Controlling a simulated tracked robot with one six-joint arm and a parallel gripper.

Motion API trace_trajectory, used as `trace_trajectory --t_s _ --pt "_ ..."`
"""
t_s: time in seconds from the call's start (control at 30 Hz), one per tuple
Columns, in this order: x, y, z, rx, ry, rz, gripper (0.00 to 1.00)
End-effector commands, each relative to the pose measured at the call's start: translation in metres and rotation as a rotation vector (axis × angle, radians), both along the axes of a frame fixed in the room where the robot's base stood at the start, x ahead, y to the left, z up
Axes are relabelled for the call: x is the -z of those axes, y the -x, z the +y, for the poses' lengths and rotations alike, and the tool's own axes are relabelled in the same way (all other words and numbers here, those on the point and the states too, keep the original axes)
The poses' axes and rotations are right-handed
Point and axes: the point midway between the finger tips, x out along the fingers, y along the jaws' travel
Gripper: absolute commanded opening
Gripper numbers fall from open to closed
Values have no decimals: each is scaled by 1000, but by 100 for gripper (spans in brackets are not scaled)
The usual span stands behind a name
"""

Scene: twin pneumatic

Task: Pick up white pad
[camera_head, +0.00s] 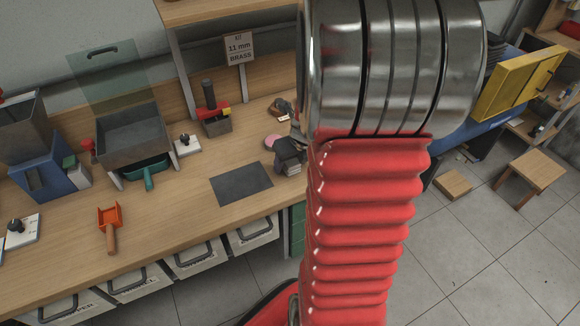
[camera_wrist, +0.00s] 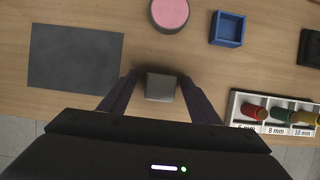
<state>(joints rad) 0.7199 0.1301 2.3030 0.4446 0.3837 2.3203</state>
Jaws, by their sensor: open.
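A small square block, pale grey to white and the likeliest white pad (camera_wrist: 161,87), lies on the wooden bench near its front edge. In the wrist view it sits between the two dark fingers of my gripper (camera_wrist: 160,80), with gaps on both sides. My gripper is open and holds nothing. In the head view my gripper (camera_head: 290,150) shows as a dark shape at the right end of the bench, and my arm hides much around it. How high the fingertips are above the bench I cannot tell.
A dark grey mat (camera_wrist: 75,57) lies to the left. A pink-topped round pot (camera_wrist: 169,14) and a blue tray (camera_wrist: 228,30) stand beyond the block. A white rack (camera_wrist: 277,113) with coloured plugs stands to the right. An orange scoop (camera_head: 109,222) lies farther left.

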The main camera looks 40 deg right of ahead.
Motion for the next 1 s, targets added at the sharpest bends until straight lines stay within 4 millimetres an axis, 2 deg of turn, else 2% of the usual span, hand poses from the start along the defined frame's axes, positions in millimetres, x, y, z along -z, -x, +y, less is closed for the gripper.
trace_trajectory --t_s 0.47,1.0 --pt "0 0 0 0 0 -1 57" --pt "0 0 0 0 0 0 19"
